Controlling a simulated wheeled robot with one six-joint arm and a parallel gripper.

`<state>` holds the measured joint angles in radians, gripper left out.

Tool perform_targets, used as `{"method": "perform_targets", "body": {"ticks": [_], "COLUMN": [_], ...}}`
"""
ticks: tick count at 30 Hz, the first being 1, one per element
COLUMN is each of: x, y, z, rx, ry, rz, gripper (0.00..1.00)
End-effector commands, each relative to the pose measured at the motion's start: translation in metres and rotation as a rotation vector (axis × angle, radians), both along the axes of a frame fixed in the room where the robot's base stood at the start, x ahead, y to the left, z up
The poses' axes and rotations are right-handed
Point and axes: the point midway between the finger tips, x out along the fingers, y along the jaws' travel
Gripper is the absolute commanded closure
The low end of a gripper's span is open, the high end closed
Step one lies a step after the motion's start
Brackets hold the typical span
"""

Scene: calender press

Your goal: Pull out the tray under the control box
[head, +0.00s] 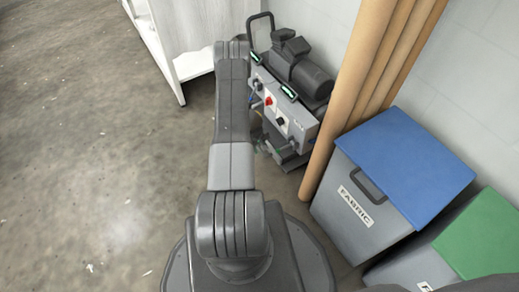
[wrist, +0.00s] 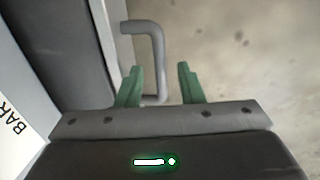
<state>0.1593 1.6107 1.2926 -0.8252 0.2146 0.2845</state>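The grey control box (head: 285,115) has red and black knobs and stands right of my arm in the head view. The tray (head: 289,157) is low beneath it, mostly hidden by the box. In the wrist view a grey U-shaped handle (wrist: 157,50) sticks out from the light edge of a dark-floored part (wrist: 70,45), apparently the tray. My gripper (wrist: 160,80) is open, its two green fingers apart. The handle's outer bar shows between them, nearer the left finger. I cannot tell whether they touch.
Tall brown rolls (head: 345,95) lean right of the control box. A blue-lidded fabric bin (head: 405,165) and a green-lidded bin (head: 490,235) stand at right. A white cabinet (head: 180,40) is behind. The floor (head: 90,150) at left is clear.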

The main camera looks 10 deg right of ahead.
Motion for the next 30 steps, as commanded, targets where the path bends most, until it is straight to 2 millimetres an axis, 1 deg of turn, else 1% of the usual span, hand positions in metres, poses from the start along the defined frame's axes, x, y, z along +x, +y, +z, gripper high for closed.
{"method": "perform_targets", "body": {"ticks": [3,11,12,16,25,30], "x": [0.0005,0.0004,0.0004,0.0003,0.0015,0.0087], "y": [-0.001,-0.001,-0.001,-0.0009,0.0001,0.0063], "z": [-0.005,-0.0052,-0.0052,-0.0051,-0.005,-0.0049], "rx": [0.0,0.0,0.0,0.0,0.0,-0.001], "ry": [0.0,0.0,0.0,0.0,0.0,-0.001], "rz": [0.0,0.001,0.001,0.0,0.001,0.001], "gripper": [0.66,0.66,0.74,0.99,1.0,1.0]}}
